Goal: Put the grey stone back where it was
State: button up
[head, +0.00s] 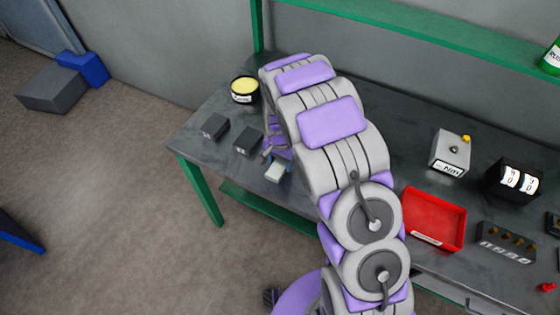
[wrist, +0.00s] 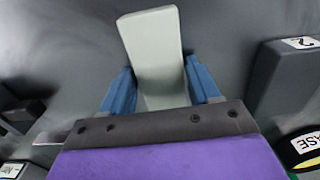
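The grey stone is a pale grey-green bar. In the wrist view the stone (wrist: 152,45) lies between the two blue fingers of my gripper (wrist: 162,88), with both fingers against its sides and its far end sticking out beyond them. In the head view the stone (head: 276,172) shows below my gripper (head: 270,157), near the front left edge of the workbench (head: 205,165). My arm hides part of the gripper there. Whether the stone touches the bench top or hangs just above it I cannot tell.
Two dark blocks (head: 215,127) (head: 248,140) stand left of the gripper; a yellow-topped tin (head: 244,89) is behind them. Right of my arm are a red tray (head: 435,218), a grey meter box (head: 450,152), a black counter (head: 514,181) and a dark rack (head: 506,242). A green shelf (head: 420,20) runs above.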

aim_at(280, 163)
jog(key=shift+o, duration=1.4)
jog(key=s+d+r+p, duration=0.1)
jog(key=s+d+r, duration=0.1)
jog(key=r, duration=0.7)
jog(key=s+d+r+p, duration=0.1)
jog(key=s+r, duration=0.2)
jog(key=r, duration=0.6)
jog(key=s+d+r+n, duration=0.2)
jog(key=s+r, duration=0.1)
jog(key=s, duration=0.7)
jog(key=s+d+r+n+g, duration=0.1)
jog(key=s+r, duration=0.3)
jog(key=s, duration=0.7)
jog(key=s+d+r+n, duration=0.3)
jog(key=s, duration=0.7)
jog(key=shift+s+r+n+g, duration=0.3)
jog(key=shift+g, duration=0.1)
jog(key=shift+d, duration=0.1)
